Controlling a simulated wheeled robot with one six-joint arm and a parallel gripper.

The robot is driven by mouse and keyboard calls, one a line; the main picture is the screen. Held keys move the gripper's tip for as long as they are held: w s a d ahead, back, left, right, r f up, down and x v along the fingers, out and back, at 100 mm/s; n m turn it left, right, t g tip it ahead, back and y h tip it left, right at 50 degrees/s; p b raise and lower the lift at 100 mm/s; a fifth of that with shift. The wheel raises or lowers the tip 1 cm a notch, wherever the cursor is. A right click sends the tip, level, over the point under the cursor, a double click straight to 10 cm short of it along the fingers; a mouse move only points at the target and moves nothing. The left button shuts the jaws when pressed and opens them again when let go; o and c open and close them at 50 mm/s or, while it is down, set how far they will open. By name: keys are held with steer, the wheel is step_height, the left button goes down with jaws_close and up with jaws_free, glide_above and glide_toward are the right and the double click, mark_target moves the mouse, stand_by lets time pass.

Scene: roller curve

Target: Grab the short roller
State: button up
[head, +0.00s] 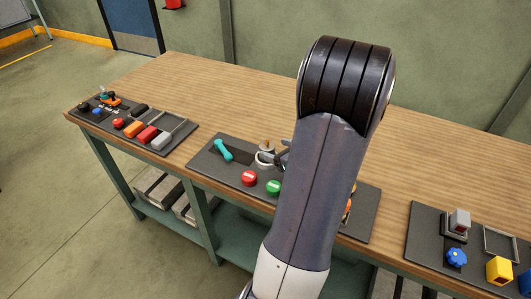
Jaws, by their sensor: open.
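I cannot tell for sure which piece is the short roller. A small tan round piece (267,145) stands on the middle dark panel, by a pale grey curved part (264,159). A teal piece with rounded ends (222,150) lies on the same panel to the left. My gripper (283,154) shows only as a dark edge just right of the tan piece. Most of it is hidden behind my arm, which also covers the panel's middle right. It is open, and I cannot tell whether it touches anything.
The middle panel (205,165) also carries a red button (249,178) and a green button (274,187). Other panels with parts lie at the left (180,140) and right (425,225) of the wooden bench (215,95). The bench's back half is clear.

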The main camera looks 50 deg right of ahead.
mark_target(268, 146)
steer(key=shift+p+x, duration=0.55)
steer(key=shift+x, duration=2.85)
steer(key=shift+r, duration=0.1)
steer(key=shift+c, duration=0.4)
steer(key=c, duration=1.3)
